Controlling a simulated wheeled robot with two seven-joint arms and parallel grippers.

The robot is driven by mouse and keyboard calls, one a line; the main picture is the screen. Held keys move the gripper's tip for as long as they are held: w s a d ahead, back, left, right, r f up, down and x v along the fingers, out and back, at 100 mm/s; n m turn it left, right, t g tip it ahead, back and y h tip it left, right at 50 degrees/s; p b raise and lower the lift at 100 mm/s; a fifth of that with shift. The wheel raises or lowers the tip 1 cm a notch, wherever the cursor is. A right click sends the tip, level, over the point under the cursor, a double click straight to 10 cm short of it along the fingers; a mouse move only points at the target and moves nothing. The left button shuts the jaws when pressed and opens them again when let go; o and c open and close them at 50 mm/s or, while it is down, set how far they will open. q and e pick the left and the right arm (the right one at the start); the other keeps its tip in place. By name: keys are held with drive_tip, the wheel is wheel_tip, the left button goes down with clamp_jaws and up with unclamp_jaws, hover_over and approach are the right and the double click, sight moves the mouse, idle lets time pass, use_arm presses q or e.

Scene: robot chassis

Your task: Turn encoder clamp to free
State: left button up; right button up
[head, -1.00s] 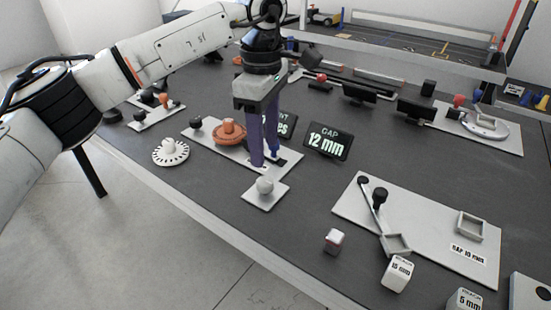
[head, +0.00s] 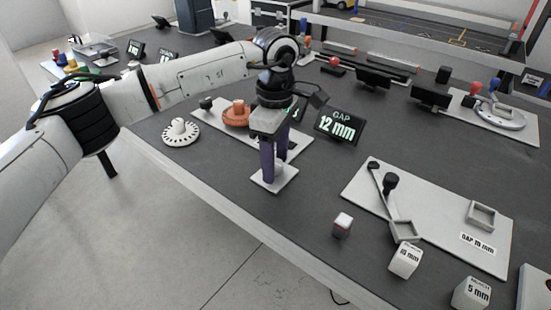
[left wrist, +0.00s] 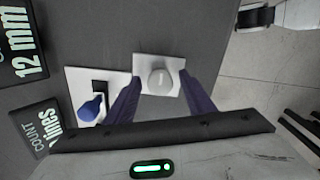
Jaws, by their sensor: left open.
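My left gripper (head: 274,175) points down over a small white plate (head: 289,177). In the left wrist view its open purple fingers (left wrist: 159,80) stand either side of a pale round knob (left wrist: 160,78) on that plate (left wrist: 142,63). I cannot tell whether they touch the knob; in the head view they hide it. A blue lever (left wrist: 92,107) lies beside a black slot on a white plate (left wrist: 72,77), left of the fingers. In the head view this plate (head: 212,117) carries an orange disc (head: 236,115). Which part is the encoder clamp is unclear. My right gripper is not in view.
A "GAP 12 mm" display (head: 338,124) stands just right of the gripper. A white toothed disc (head: 180,133) lies to the left. A large white plate (head: 440,220) with a lever and labelled blocks are at right. The table front edge is near.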

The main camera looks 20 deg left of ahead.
use_arm(q)
drive_tip(key=c, duration=1.1)
drive_tip(key=shift+o, duration=0.2)
